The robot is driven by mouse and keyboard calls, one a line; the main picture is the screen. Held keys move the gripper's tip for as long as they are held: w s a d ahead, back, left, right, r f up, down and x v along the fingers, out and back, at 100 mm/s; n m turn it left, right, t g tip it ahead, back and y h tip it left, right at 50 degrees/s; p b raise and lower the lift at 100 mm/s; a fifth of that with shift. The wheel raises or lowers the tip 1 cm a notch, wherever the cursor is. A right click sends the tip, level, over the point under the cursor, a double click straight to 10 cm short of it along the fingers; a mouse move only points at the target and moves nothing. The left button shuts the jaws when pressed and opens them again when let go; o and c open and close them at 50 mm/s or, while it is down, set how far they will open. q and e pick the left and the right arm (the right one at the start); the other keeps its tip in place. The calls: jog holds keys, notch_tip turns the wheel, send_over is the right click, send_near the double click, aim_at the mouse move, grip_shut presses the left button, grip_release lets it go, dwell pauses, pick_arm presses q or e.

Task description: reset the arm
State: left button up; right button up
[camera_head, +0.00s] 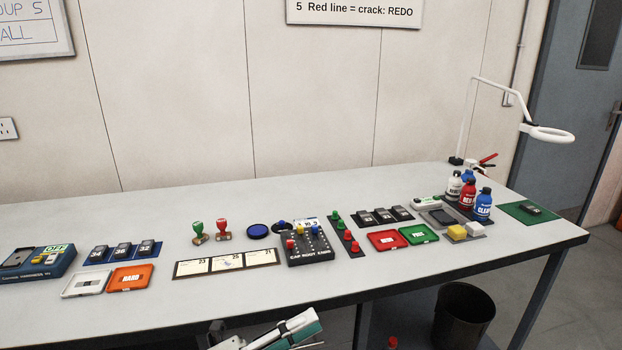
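My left arm shows only at the bottom edge, below the front edge of the table. A white and teal link of mine slants there, and the small grey part of my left gripper (228,340) beside it is cut off by the picture's edge. Its fingertips cannot be made out, and no held object shows. My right gripper is not in view. The long grey table (390,278) stands beyond the arm.
The table carries stamps (222,228), a black control box (307,248), red (383,240) and green (418,234) trays, an orange tray (130,278), bottles (467,194) and a magnifier lamp (546,133). A black bin (464,318) stands below. The table's front strip is clear.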

pick_arm(q)
jog(key=s+a+f+n+t+y, duration=0.2)
jog(key=a+f+n+t+y, duration=0.3)
jog(key=f+n, duration=0.5)
jog(key=s+a+f+n+t+y, duration=0.1)
jog(key=a+f+n+t+y, duration=0.1)
jog(key=a+f+n+y, duration=0.8)
jog(key=s+a+f+n+g+y, duration=0.1)
jog(key=s+a+f+n+g, duration=0.1)
jog(key=s+f+n, duration=0.3)
jog(key=s+a+f+n+g+y, duration=0.1)
jog(key=s+a+f+n+g, duration=0.1)
jog(key=s+f+n, duration=0.3)
jog(key=s, duration=0.3)
jog(key=shift+s+f+n+g, duration=0.3)
jog(key=shift+s+f+n, duration=0.05)
jog(key=shift+f+n, duration=0.05)
